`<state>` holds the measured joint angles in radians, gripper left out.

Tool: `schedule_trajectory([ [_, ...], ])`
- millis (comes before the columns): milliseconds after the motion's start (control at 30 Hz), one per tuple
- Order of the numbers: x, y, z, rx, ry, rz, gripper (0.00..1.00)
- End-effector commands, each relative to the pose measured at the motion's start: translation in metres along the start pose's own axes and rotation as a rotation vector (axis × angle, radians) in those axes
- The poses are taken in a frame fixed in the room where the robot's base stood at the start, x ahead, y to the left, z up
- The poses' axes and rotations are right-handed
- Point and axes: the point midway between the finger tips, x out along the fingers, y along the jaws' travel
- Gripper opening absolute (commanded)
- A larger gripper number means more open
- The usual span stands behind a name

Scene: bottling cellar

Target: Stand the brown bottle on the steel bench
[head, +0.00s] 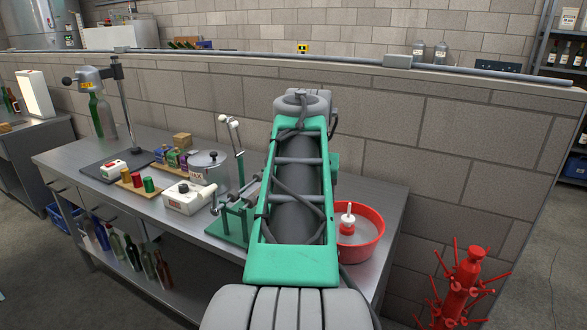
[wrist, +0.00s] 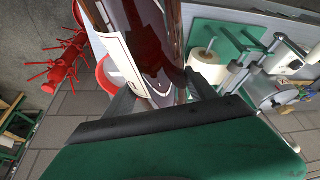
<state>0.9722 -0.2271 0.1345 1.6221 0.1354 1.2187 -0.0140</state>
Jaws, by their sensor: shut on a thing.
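The brown bottle (wrist: 147,35) shows dark red-brown with a white label in the wrist view. My gripper (wrist: 160,92) is shut on it, one finger on each side; the bottle's far end runs out of the top of the picture. In the head view my green and grey arm hides both gripper and bottle. The steel bench (head: 63,160) runs along the block wall, below and around my arm. I cannot tell the bottle's height above it.
On the bench, a green-based hand machine (head: 230,228) stands left of my arm, a red basin (head: 372,238) right. A white scale-like box (head: 188,198), a steel pot (head: 209,168) and small jars crowd the middle. A red bottle tree (head: 465,280) stands on the floor at right.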

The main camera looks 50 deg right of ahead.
Motion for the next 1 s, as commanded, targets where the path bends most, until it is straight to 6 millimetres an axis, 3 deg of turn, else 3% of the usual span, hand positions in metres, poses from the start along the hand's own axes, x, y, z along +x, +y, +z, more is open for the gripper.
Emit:
schedule_trajectory([
  [167, 0.000, -0.045, 0.042, -0.145, 0.008, -0.062, 0.00],
  [600, 0.013, -0.193, 0.189, -0.635, 0.005, -0.265, 0.00],
  [1000, 0.020, -0.272, 0.266, -0.893, 0.005, -0.373, 0.00],
])
